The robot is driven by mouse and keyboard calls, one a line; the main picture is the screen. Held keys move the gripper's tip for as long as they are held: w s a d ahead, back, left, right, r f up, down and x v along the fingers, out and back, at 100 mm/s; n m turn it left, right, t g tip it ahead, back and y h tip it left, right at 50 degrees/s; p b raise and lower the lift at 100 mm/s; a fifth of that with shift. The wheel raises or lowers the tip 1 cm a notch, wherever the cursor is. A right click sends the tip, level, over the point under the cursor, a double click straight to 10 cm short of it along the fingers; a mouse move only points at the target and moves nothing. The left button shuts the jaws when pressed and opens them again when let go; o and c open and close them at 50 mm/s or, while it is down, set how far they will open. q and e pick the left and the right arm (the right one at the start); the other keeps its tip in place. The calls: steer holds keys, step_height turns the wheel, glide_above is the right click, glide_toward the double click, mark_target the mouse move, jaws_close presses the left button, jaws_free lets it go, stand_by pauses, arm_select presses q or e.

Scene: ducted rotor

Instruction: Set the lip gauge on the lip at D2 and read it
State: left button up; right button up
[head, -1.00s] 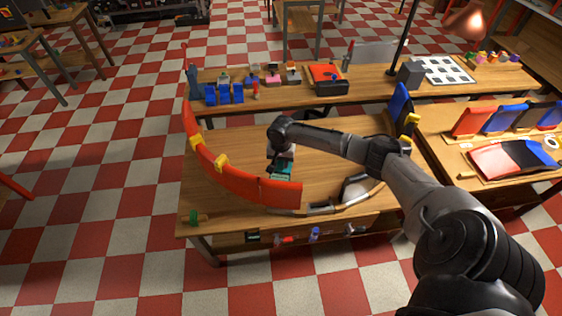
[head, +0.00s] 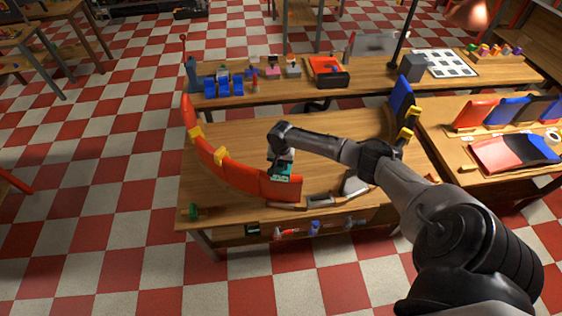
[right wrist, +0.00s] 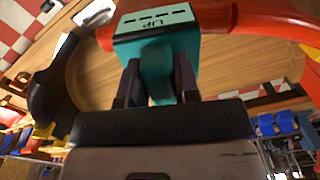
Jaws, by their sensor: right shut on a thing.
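My right gripper (head: 283,156) is shut on the teal lip gauge (head: 281,172), at the near end of the curved red duct wall (head: 240,177). No D2 mark is readable. My left gripper is not in view.
Yellow clamps (head: 220,156) sit on the red wall. A blue wall section (head: 401,96) stands at the ring's right side. The wooden bench (head: 235,129) is mostly bare inside the ring. Blue bins (head: 223,86) stand on the rear bench.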

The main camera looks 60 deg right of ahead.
mark_target(281, 170)
steer(key=shift+f+b, duration=0.5)
steer(key=shift+f, duration=1.15)
steer(key=shift+f, duration=0.3)
steer(key=o, duration=0.8)
steer(key=shift+o, duration=1.2)
steer(key=shift+r, duration=0.1)
